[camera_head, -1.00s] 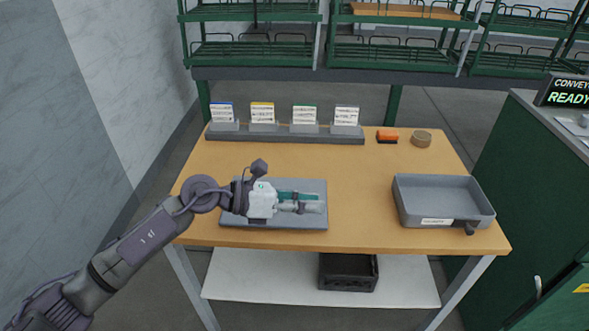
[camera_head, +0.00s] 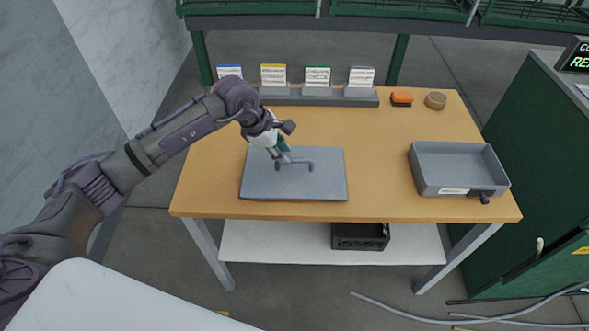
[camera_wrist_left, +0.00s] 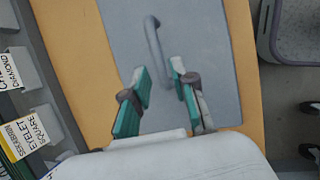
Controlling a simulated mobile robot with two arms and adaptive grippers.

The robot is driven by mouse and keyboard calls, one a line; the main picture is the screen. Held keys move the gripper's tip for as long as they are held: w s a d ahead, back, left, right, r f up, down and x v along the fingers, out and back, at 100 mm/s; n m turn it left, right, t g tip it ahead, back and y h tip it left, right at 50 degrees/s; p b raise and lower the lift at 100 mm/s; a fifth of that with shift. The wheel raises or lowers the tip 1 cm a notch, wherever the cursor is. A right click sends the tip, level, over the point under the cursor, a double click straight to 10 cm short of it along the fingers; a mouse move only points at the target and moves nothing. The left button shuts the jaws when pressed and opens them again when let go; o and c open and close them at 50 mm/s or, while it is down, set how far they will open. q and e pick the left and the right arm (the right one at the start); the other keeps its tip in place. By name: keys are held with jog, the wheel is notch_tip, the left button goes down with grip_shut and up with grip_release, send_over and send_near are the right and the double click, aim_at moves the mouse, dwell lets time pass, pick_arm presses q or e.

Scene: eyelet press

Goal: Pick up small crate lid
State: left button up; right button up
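The small crate lid (camera_head: 325,185) is a flat grey panel with a raised bar handle (camera_head: 300,163). It lies flat on the wooden table, left of centre. It also shows in the left wrist view (camera_wrist_left: 205,40), where its handle (camera_wrist_left: 153,40) runs toward the gap between my fingertips. My left gripper (camera_head: 283,155) points down over the lid near the handle's left end. In the left wrist view its teal fingers (camera_wrist_left: 159,72) are apart with a gap between them, so it is open and holds nothing. My right gripper is not in view.
A grey open crate (camera_head: 459,165) stands at the table's right side. A rack with several label cards (camera_head: 318,96) lines the back, beside an orange block (camera_head: 401,99) and a round tan item (camera_head: 436,101). A black crate (camera_head: 360,237) sits on the shelf below.

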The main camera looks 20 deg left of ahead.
aim_at(294, 167)
pick_arm(q)
jog(key=shift+p+x, duration=0.65)
jog(key=shift+x, duration=2.05)
grip_shut()
